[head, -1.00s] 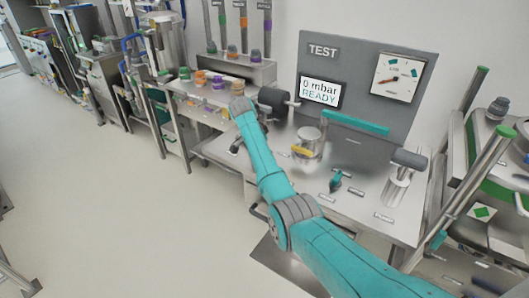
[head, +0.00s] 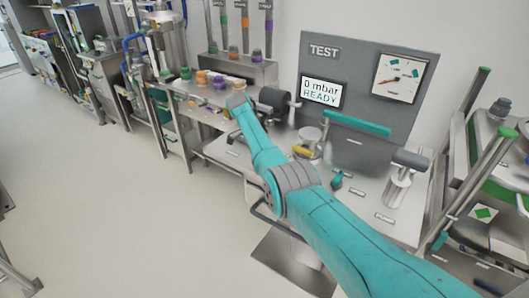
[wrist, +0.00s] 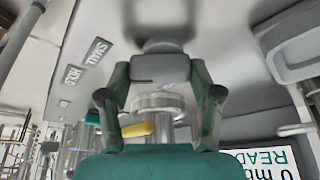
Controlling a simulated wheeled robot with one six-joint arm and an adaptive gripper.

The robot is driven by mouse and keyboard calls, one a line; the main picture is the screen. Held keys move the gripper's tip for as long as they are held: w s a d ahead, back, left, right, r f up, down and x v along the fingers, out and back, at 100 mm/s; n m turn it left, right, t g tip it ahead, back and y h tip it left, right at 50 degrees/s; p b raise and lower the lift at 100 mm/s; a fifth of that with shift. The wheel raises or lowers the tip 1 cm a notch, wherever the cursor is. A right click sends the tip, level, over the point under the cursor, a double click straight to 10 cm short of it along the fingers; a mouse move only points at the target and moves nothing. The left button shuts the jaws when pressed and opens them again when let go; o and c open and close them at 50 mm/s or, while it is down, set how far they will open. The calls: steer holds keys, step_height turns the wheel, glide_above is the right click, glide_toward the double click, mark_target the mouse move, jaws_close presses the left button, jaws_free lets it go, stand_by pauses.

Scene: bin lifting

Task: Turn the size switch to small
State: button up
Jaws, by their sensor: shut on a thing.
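My gripper (wrist: 160,75) shows in the wrist view with its two fingers closed in on a dark grey block-like handle (wrist: 160,68), which appears to be the size switch. Its fingertips meet the handle's two sides. In the head view my arm's wrist end is over the left part of the test bench (head: 222,153), and my fingers and the handle are mostly hidden there. I cannot tell the switch's exact setting.
A steel cylinder with a yellow part (head: 303,150) stands to the right of my forearm. A teal lever (head: 337,180) and a grey-topped post (head: 410,160) are farther right. The TEST panel's display (head: 320,91) reads 0 mbar READY. Open floor lies left of the bench.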

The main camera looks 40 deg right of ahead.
steer(key=o, duration=1.1)
steer(key=shift+o, duration=0.2)
steer(key=v, duration=1.2)
